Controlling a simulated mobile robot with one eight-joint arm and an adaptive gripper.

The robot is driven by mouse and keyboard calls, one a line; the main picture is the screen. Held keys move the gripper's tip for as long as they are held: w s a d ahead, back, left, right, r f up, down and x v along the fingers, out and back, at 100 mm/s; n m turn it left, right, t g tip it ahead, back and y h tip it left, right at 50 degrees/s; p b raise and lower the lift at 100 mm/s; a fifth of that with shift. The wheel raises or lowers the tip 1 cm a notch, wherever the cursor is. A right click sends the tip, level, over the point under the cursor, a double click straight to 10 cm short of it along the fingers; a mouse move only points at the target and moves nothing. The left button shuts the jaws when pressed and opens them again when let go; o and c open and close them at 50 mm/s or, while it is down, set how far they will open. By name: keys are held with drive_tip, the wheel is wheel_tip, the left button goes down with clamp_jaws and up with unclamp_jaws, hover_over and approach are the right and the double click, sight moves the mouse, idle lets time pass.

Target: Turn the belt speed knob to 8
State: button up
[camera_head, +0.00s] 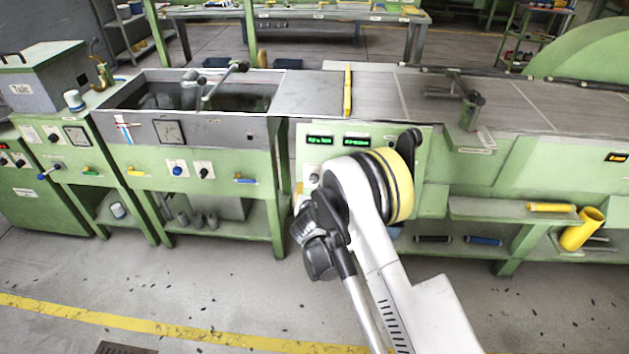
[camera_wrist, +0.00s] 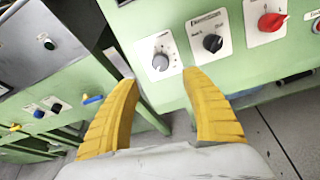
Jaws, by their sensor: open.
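A grey dial knob (camera_wrist: 160,62) on a white scale plate sits on the green panel in the wrist view. Its label and pointer are too small to read, so I cannot tell its setting. To its right are a black knob (camera_wrist: 212,43) and a red knob (camera_wrist: 272,21) on their own plates. My gripper (camera_wrist: 158,79) is open and empty, its yellow fingertips on either side of the grey knob in the picture. Contact cannot be told. In the head view the green control panel (camera_head: 345,131) has two lit displays, and my arm hides much of its lower part.
The conveyor (camera_head: 395,98) runs right from the panel. A sink-like tank (camera_head: 206,120) on a green stand is at the left, with a gap between stand and panel. A yellow container (camera_head: 582,230) lies on a low shelf at right. The floor in front is clear.

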drive_tip(key=b+x, duration=0.3)
drive_tip(key=x, duration=0.6)
drive_tip(key=shift+w+d+f, duration=0.1)
drive_tip(key=shift+w+f+b, duration=0.15)
drive_tip(key=shift+w+b, duration=0.15)
drive_tip(key=shift+w, duration=0.35)
clamp_jaws()
